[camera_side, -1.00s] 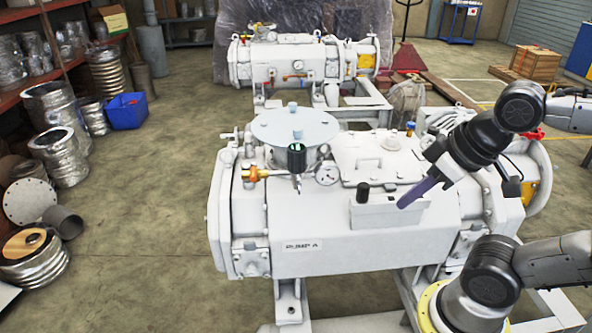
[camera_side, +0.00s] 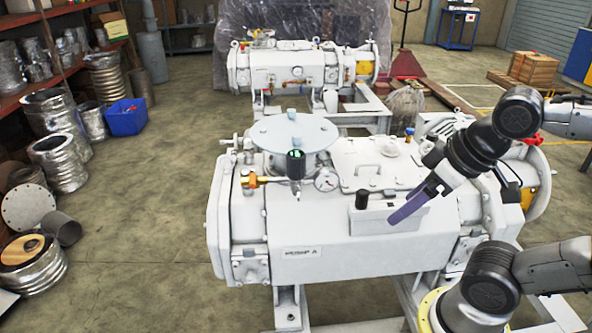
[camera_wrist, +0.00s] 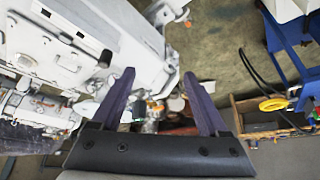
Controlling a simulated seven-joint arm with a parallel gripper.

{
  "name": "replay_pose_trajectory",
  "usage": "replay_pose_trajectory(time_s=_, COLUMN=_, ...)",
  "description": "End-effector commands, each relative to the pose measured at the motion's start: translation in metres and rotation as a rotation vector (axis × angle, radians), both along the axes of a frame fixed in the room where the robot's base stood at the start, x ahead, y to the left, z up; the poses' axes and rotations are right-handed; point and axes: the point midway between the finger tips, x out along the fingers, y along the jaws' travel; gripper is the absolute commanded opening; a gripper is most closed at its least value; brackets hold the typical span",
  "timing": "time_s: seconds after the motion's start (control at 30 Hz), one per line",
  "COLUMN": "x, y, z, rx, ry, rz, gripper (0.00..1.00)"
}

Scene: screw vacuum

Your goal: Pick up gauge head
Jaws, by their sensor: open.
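A black cylindrical head with a green top (camera_side: 296,161) stands upright on a metal fitting of the white pump; it looks like the gauge head. A second, shorter black cylinder (camera_side: 362,199) stands on a pale box (camera_side: 375,217) on the pump's front. My gripper (camera_side: 393,219), with purple fingers pointing down and left, is over the right part of this box, right of both cylinders. In the wrist view my gripper (camera_wrist: 159,80) has its fingers apart, with nothing held between them.
A round dial (camera_side: 325,179) and a brass valve (camera_side: 250,180) sit on the pump near the green-topped head. A flat round lid (camera_side: 295,131) lies behind it. A lidded hatch with a handle (camera_side: 372,165) lies behind the box. A blue bin (camera_side: 126,114) is on the floor.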

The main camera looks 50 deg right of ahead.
Motion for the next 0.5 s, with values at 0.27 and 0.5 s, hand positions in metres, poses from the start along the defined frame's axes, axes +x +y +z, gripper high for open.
replay_pose_trajectory(time_s=0.27, x=0.0000, y=0.0000, z=0.0000, rx=0.000, ry=0.000, rz=0.000, gripper=0.89)
replay_pose_trajectory(time_s=0.5, x=-0.0059, y=0.0005, z=-0.0021, rx=-0.067, ry=0.030, rz=0.133, gripper=0.89)
